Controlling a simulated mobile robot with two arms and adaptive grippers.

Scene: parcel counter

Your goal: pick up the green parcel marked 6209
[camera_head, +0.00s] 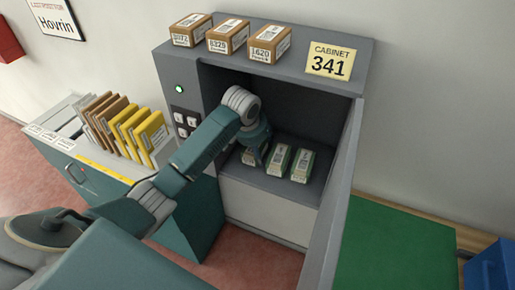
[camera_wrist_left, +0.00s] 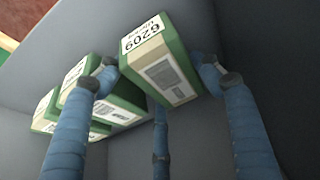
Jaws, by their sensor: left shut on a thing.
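The green parcel marked 6209 (camera_wrist_left: 163,76) shows in the left wrist view, its white number label facing up toward the top of the picture. My left gripper (camera_wrist_left: 158,72) has its blue fingers on both sides of this parcel and is shut on it. In the head view my left gripper (camera_head: 257,147) reaches into the open cabinet and covers much of the leftmost green parcel (camera_head: 248,157). Whether the parcel is clear of the shelf I cannot tell. My right gripper is not in view.
Two more green parcels stand to the right, a middle one (camera_head: 279,159) and a right one (camera_head: 302,165). The cabinet (camera_head: 337,90) has walls close around my arm, and its open door (camera_head: 338,200) stands at right. Brown parcels (camera_head: 228,37) sit on top. A green mat (camera_head: 395,250) is clear.

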